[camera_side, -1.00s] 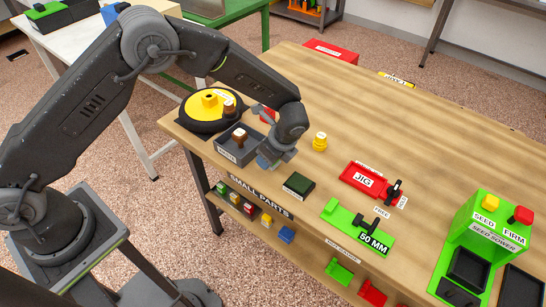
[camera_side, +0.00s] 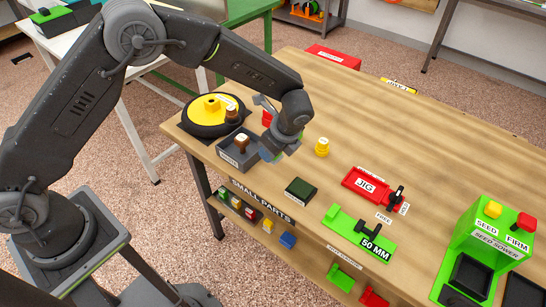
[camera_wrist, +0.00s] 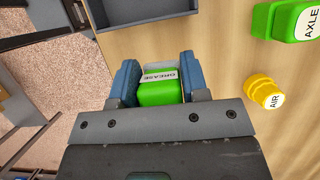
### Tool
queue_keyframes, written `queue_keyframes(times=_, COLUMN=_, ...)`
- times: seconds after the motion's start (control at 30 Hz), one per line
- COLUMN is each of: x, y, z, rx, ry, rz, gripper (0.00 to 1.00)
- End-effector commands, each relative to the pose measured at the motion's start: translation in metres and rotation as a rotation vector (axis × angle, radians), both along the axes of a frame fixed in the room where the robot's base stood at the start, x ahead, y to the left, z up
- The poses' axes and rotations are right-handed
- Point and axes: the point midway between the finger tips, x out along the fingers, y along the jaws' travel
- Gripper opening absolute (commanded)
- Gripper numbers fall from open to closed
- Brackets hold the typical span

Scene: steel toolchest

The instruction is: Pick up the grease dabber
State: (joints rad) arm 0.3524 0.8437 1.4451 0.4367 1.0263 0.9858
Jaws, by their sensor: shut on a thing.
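The grease dabber (camera_wrist: 158,95) shows in the wrist view as a bright green block with a white GREASE label, upside down in the picture. It sits between the two blue finger pads of my gripper (camera_wrist: 158,82), which is shut on it. In the side view my gripper (camera_side: 272,153) is over the near left part of the bench, just right of a grey tray. The dabber cannot be made out there, as the gripper hides it.
The grey tray (camera_side: 228,158) holds a brown-handled item. A yellow wheel (camera_side: 205,112) lies behind it. A yellow AIR piece (camera_wrist: 262,92) stands to the right, with a green AXLE block (camera_wrist: 283,20) beyond. The bench's back middle is clear.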

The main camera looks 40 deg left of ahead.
Motion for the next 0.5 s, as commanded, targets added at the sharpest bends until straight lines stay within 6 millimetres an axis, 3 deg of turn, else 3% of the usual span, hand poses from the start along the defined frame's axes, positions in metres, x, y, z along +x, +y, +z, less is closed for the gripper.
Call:
queue_keyframes(times=0.2, x=-0.012, y=0.053, z=0.030, rx=0.001, ry=-0.001, rz=0.006, gripper=0.18)
queue_keyframes(times=0.5, x=-0.023, y=0.101, z=0.059, rx=0.001, ry=0.000, rz=0.003, gripper=0.18)
